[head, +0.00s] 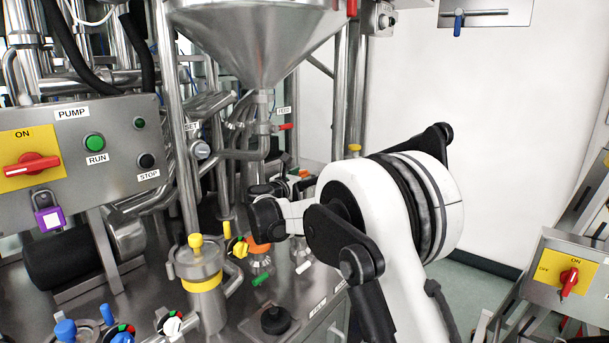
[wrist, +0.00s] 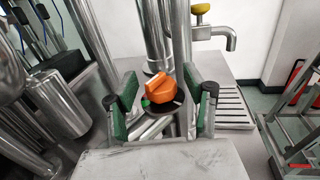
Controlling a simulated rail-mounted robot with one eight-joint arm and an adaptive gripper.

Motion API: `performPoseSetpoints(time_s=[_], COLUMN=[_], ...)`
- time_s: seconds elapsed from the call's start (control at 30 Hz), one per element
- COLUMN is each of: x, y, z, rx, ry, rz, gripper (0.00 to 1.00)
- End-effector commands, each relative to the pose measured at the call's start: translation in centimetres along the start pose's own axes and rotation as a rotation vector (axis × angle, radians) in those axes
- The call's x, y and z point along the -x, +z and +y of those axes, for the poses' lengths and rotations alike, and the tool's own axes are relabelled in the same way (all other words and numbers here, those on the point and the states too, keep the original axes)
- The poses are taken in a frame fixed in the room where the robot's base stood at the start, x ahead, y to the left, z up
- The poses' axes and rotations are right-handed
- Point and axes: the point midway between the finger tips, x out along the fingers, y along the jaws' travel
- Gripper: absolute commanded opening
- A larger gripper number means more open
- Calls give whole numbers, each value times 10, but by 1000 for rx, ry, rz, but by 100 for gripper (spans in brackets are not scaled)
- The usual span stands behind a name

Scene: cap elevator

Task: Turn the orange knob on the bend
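The orange knob (wrist: 166,86) sits in the middle of the wrist view, on a metal pipe fitting, with a small green part beside it. My gripper (wrist: 163,92) is open, with one green-padded finger on each side of the knob. Gaps show between the knob and both pads, so I see no contact. In the head view my gripper (head: 283,189) reaches in among the pipes, and a small orange patch shows by its far end. That patch may be the knob; most of it is hidden there.
Another orange part (head: 257,247) sits low beside a yellow knob (head: 240,248) in the head view. A steel hopper (head: 255,35) hangs above. In the wrist view, a spout with a yellow top (wrist: 202,9) and a slotted drain (wrist: 233,106) lie at the right.

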Motion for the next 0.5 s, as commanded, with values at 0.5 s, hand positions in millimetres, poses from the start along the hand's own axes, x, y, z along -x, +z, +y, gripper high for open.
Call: performPoseSetpoints(time_s=[0.5], x=[0], y=[38], z=[0], rx=[0], ry=[0], rz=[0], gripper=[47])
